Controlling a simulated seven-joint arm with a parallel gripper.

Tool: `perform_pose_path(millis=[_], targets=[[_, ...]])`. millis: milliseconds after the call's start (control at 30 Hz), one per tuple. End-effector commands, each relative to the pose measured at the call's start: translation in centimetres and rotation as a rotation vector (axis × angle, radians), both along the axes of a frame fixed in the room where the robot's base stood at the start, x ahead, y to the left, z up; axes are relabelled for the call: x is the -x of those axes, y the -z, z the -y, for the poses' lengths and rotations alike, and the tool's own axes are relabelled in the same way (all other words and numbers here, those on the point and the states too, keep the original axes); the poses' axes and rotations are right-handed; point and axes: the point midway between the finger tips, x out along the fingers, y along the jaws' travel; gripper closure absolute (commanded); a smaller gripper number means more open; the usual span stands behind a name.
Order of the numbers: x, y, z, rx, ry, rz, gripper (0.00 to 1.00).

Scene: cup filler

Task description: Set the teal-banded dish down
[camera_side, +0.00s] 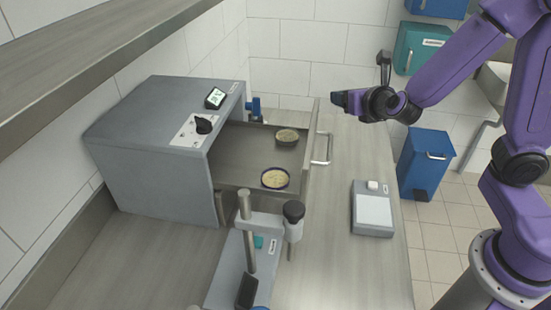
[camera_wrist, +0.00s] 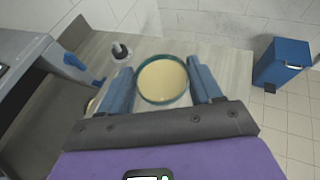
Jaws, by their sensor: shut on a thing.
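The teal-banded dish (camera_wrist: 163,80) is round, with a teal rim and a pale beige fill. In the wrist view it sits between the two blue fingers of my gripper (camera_wrist: 164,82), which is shut on it. In the side view my gripper (camera_side: 342,99) is above the far part of the bench, to the right of the open drawer. The dish is hard to make out there. I cannot tell from these views how high it is above the bench.
A grey oven-like machine (camera_side: 150,135) has its drawer (camera_side: 240,150) pulled out. A dark-rimmed dish (camera_side: 287,137) and a blue-rimmed dish (camera_side: 275,178) lie in it. A white-topped scale (camera_side: 373,212) and a post stand (camera_side: 246,235) are on the bench (camera_side: 335,250). A blue bin (camera_side: 425,165) stands on the floor.

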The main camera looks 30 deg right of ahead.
Motion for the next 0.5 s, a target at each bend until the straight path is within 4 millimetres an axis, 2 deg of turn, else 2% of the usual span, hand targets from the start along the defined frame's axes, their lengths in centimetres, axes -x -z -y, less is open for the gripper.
perform_pose_path(millis=[200, 500], targets=[[-2.9, -1.4, -2.4, -0.002, 0.116, 0.003, 0.65], [-5.5, -2.8, -6.5, -0.002, 0.321, -0.001, 0.65]])
